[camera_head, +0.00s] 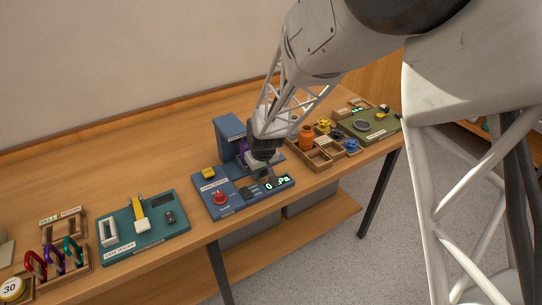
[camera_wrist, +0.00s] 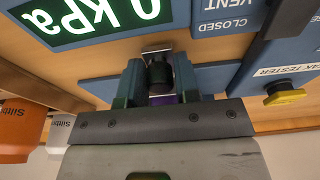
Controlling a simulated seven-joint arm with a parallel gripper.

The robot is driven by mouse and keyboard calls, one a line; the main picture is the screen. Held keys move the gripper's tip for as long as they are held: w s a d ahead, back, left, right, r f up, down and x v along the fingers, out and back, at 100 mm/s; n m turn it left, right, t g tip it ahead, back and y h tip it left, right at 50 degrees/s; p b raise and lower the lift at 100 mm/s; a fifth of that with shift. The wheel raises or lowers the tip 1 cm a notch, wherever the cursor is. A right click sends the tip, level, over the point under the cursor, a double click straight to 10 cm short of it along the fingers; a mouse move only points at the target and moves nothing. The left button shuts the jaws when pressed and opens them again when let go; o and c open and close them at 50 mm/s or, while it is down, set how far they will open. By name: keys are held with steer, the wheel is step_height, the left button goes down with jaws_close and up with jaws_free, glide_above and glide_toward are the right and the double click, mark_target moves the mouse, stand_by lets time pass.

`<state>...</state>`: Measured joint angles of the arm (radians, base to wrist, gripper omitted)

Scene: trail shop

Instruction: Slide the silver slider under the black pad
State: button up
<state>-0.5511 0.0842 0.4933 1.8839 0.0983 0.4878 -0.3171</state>
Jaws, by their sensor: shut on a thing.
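The silver slider (camera_wrist: 157,47) shows in the wrist view as bright metal beyond and behind a dark, rounded knob (camera_wrist: 160,74). My gripper (camera_wrist: 160,80) is shut on this knob, one finger on each side. In the head view my gripper (camera_head: 264,172) is low over the blue leak tester (camera_head: 234,201), in front of its upright column (camera_head: 230,131). A purple part (camera_head: 243,145) shows by the column. The black pad cannot be made out; my wrist covers that area. How far the slider is under it cannot be told.
A green gate tester (camera_head: 150,245) and carabiner rack (camera_head: 62,262) lie left. Wooden trays (camera_head: 318,158) with an orange bottle (camera_head: 306,137) stand close right. The bench behind is clear.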

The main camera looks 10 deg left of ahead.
mark_target(248, 182)
steer(key=shift+s+a, duration=1.5)
steer(key=o, duration=0.7)
steer(key=shift+r, duration=0.15)
steer(key=shift+r, duration=3.35)
steer(key=shift+d+r, duration=0.1)
